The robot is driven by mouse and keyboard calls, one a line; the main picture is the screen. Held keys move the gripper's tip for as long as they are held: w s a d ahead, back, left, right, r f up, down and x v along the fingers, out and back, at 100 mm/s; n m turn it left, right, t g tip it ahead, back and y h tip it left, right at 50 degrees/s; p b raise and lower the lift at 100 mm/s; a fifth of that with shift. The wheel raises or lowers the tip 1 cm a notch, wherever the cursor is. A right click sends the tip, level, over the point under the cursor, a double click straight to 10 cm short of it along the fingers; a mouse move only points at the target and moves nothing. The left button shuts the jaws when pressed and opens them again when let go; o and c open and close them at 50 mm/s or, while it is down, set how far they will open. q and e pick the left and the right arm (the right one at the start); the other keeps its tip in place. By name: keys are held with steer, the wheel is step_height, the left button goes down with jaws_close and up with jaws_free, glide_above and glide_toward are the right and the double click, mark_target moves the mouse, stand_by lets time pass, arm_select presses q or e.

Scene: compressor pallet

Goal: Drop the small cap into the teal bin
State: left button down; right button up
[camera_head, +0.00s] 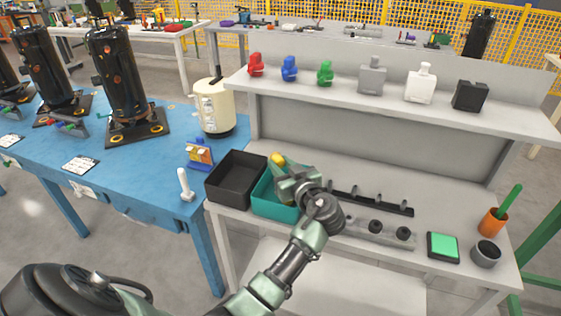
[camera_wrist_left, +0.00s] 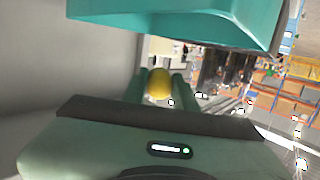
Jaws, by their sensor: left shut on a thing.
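The small yellow cap (camera_head: 277,159) shows at the tip of my left gripper (camera_head: 282,168) in the head view. In the left wrist view the cap (camera_wrist_left: 158,84) sits between the two green fingers, which are shut on it. The teal bin (camera_head: 272,208) stands on the grey bench, partly hidden behind my left gripper and wrist. The gripper is over the bin's back part in the head view. The bin's wall (camera_wrist_left: 180,22) fills the top of the left wrist view. The inside of the bin is mostly hidden. My right gripper is not in view.
A black bin (camera_head: 235,178) stands directly left of the teal bin. A black rail (camera_head: 370,201) and a grey holder with dark knobs (camera_head: 375,232) lie to the right. A shelf (camera_head: 420,115) with coloured parts rises behind. A blue table (camera_head: 110,170) is at left.

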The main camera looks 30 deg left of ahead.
arm_select(q)
steer(key=c, duration=1)
jaws_free()
steer(key=shift+c, duration=0.2)
steer(key=b+v, duration=0.1)
steer(key=v, duration=0.6)
steer(key=shift+s+d+b, duration=0.2)
steer(key=shift+d+b, duration=0.1)
steer(key=shift+b, duration=0.05)
steer(key=shift+f, duration=0.1)
